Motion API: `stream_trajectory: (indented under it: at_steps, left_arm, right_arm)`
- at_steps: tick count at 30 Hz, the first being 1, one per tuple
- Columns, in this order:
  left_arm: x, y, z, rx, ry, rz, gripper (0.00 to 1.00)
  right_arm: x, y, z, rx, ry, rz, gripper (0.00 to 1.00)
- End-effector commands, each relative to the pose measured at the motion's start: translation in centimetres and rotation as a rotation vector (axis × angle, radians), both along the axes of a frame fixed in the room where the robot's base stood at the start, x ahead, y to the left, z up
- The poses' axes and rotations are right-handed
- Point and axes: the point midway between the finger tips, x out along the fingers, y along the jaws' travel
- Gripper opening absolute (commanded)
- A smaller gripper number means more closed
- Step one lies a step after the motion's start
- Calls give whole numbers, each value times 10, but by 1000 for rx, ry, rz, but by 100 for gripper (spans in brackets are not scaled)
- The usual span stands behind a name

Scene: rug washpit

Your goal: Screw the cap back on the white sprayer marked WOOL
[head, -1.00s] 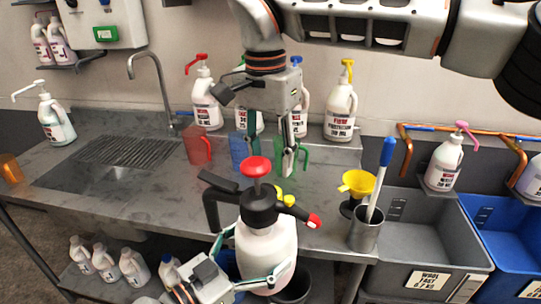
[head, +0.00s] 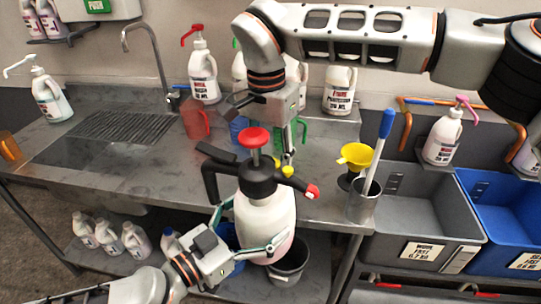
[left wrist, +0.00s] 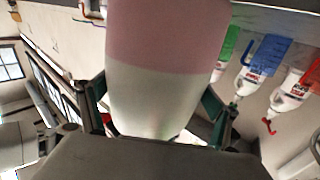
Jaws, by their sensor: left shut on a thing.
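The white sprayer (head: 264,222) stands upright in front of the counter's front edge; no WOOL marking shows. My left gripper (head: 250,243) is shut around the sprayer body from the front. In the left wrist view the body (left wrist: 155,90) fills the middle between the fingers, pink in one part and whitish in the other. My right gripper (head: 262,128) is above and behind the pump head, its fingers spread and apparently empty.
A yellow funnel (head: 355,155) and a metal cup (head: 364,203) with a blue-handled tool stand right of the sprayer. Red (head: 195,119) and green (head: 292,135) jugs are behind. A dark bucket (head: 290,262) is below. Grey (head: 420,215) and blue (head: 500,225) bins are right.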

Motion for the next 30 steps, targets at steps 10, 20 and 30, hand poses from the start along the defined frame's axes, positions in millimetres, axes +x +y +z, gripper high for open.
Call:
stream_trajectory:
  at_steps: [10,20,30]
  left_arm:
    - [0,-1,5,-3,-10,-2,29]
    - [0,-1,5,-3,-10,-3,29]
    - [0,-2,5,-4,-11,-4,29]
  right_arm:
    - [0,0,0,0,0,-8,1]
    - [0,1,1,16,-10,-273,1]
    - [0,1,1,17,-11,-284,40]
